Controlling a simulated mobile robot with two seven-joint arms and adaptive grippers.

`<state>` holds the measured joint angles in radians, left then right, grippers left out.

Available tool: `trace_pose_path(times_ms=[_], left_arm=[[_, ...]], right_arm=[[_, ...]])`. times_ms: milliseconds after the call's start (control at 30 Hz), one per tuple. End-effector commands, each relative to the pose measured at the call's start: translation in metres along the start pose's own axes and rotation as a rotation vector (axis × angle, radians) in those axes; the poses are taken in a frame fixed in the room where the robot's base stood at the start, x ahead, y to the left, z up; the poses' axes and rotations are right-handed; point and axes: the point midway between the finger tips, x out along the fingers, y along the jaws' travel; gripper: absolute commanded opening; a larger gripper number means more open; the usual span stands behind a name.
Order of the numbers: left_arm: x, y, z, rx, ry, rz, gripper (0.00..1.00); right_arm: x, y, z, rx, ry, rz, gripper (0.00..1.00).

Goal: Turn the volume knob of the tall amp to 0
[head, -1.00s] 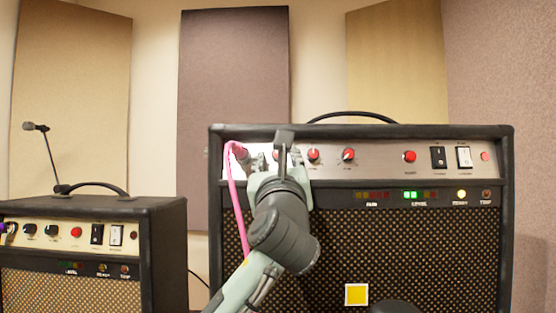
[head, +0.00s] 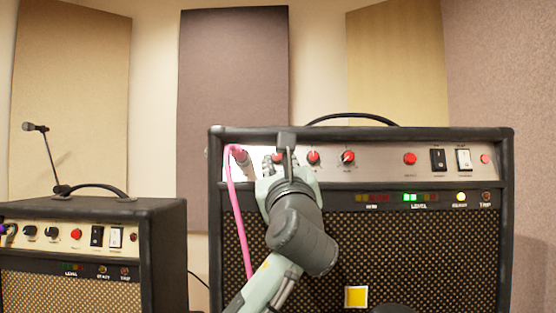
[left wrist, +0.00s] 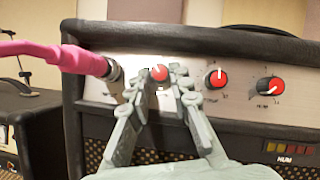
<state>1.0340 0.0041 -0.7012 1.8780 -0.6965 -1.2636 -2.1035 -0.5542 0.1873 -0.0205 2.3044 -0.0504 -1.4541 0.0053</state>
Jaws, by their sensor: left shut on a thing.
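The tall amp (head: 365,175) is a black cabinet with a silver control panel across its top. My left gripper (head: 277,164) is at the left part of that panel. In the left wrist view its two fingers (left wrist: 151,82) are closed around the leftmost red knob (left wrist: 159,72), whose top shows between the fingertips. Its label is mostly hidden by the fingers, so I cannot read it. Two more red knobs with white pointers, a middle one (left wrist: 216,79) and a right one (left wrist: 270,86), sit to its right. My right gripper is not in view.
A pink cable (head: 236,195) with a metal plug sits in the panel just left of my fingers. Rocker switches (head: 438,158) and a red button (head: 410,158) are farther right. A smaller amp (head: 160,250) stands at the left, with a microphone (head: 35,127) behind it.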

Motion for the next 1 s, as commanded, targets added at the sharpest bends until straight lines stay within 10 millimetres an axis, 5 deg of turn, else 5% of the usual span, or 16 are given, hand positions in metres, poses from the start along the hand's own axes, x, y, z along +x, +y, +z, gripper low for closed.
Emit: trace_pose_path(times_ms=[600,1000], left_arm=[[0.001,-0.008,0.001,-0.34,-0.008,0.229,0.0],[0.0,-0.007,-0.001,-0.402,-0.011,0.272,0.0]], right_arm=[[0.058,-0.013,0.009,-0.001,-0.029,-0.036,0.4],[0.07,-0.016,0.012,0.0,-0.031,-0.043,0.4]])
